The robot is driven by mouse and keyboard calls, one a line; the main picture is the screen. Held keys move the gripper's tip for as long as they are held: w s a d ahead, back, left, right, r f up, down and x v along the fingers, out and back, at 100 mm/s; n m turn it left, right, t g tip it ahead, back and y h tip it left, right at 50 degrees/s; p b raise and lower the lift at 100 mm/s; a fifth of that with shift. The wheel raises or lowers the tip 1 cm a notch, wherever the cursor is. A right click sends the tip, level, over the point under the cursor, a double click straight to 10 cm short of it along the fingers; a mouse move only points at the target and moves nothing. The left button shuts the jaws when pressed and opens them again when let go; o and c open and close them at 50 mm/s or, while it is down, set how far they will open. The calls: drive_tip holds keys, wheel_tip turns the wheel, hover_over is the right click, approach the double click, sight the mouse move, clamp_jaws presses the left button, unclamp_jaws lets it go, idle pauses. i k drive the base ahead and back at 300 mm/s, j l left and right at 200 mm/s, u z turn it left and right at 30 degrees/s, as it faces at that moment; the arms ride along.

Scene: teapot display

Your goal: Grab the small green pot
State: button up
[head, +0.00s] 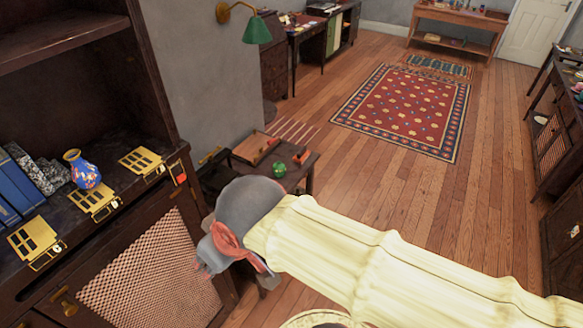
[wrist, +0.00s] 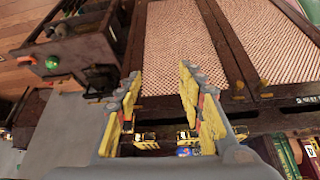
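The small green pot (head: 279,169) sits on a low dark wooden table (head: 290,181) beyond my arm in the head view. It also shows as a small green round shape in the wrist view (wrist: 52,62), at the upper left, off to the side of the fingers. My gripper (wrist: 160,74) is open, its two yellow fingers apart with nothing between them. In the head view my gripper's body is beside the mesh-fronted cabinet, nearer the camera than the pot and apart from it; its fingers are largely hidden there.
The dark cabinet (head: 215,235) with a mesh door (head: 150,275) stands close at left. Its shelf holds a blue patterned vase (head: 82,170), gold frames (head: 93,200) and blue books (head: 20,180). A reddish-orange object (head: 301,155) lies near the pot. Floor (head: 400,195) at right is open.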

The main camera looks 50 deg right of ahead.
sight(279, 169)
drive_tip(key=z, duration=1.45)
